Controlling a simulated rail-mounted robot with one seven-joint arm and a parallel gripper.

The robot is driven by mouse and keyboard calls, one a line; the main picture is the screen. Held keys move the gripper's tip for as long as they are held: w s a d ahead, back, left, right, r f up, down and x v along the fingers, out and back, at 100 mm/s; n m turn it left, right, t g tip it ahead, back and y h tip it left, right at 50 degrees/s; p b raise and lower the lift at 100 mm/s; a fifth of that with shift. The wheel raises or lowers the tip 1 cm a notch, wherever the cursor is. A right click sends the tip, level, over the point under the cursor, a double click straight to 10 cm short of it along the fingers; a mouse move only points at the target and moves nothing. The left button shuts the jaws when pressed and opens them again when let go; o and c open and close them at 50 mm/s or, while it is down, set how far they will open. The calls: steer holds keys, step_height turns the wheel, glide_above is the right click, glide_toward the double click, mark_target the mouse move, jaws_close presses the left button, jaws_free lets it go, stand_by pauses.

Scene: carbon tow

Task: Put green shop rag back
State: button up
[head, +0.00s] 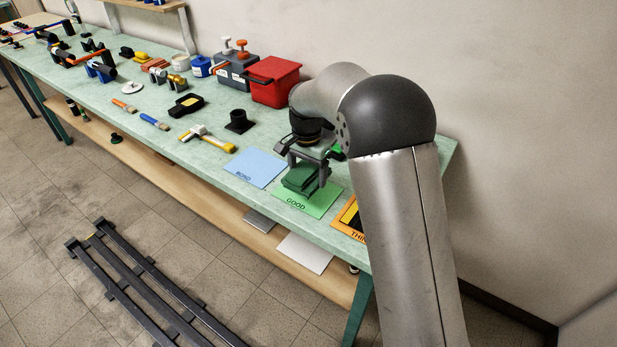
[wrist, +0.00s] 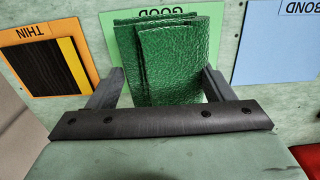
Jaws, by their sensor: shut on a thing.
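The green shop rag (head: 299,178) is folded, dark green and wrinkled. It also shows large in the wrist view (wrist: 170,62), between the fingers. My gripper (head: 308,168) is shut on it, with a finger on each side (wrist: 160,88). The rag is over the light green card marked GOOD (head: 318,208), at the near end of the bench. The card's edge shows behind the rag in the wrist view (wrist: 108,28). I cannot tell whether the rag touches the card. My arm hides part of the bench beyond.
A blue BOND card (head: 256,167) lies left of the GOOD card. An orange THIN card with a dark sheet (wrist: 42,68) lies on the other side. A red bin (head: 276,82), a black square-based part (head: 239,121) and a yellow-handled tool (head: 206,138) stand or lie nearby.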

mark_target(309, 181)
steer(key=shift+w+d+f, duration=0.15)
steer(key=shift+w+f, duration=0.5)
steer(key=shift+f, duration=1.6)
steer(key=shift+f, duration=0.1)
steer(key=shift+f, duration=0.15)
steer(key=o, duration=1)
step_height(309, 181, up, 12)
steer(key=shift+r, duration=0.25)
